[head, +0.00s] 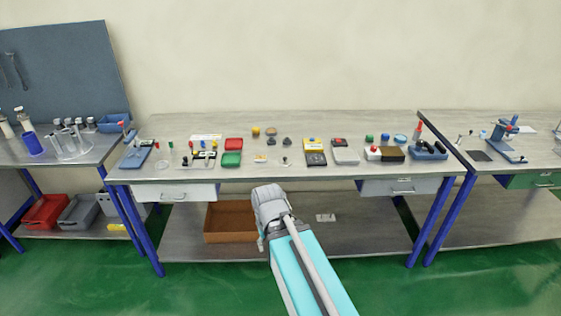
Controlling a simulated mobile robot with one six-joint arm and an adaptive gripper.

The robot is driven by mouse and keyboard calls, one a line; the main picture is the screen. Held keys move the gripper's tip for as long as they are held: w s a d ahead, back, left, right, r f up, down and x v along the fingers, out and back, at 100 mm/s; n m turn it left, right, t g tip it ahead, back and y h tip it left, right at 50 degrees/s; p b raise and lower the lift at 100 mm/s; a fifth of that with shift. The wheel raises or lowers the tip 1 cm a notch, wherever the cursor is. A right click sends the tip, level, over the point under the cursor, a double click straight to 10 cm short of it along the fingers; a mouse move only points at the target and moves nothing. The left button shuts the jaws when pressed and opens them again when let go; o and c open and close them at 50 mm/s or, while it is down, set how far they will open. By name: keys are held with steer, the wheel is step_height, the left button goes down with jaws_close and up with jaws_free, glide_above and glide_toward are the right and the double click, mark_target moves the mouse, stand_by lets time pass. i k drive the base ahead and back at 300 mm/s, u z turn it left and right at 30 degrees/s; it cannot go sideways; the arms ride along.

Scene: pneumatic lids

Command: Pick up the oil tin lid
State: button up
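Many small items stand on the middle workbench (300,125), too small for me to tell which is the oil tin lid. Small round caps lie near the middle: a yellow one (256,131), a dark one (271,131) and a grey one (286,141). Farther right are a green cap (370,138) and a blue cap (400,138). My gripper (269,195) is in front of the bench's front edge, apart from these items. Its fingers are not clearly visible, so its opening cannot be told.
A brown open crate (229,222) is on the lower shelf. Side benches hold glassware (70,143) and a blue press (507,140). The bench's back strip is clear.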

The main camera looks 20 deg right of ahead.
mark_target(285, 161)
steer(key=i, duration=0.95)
steer(key=z, duration=0.05)
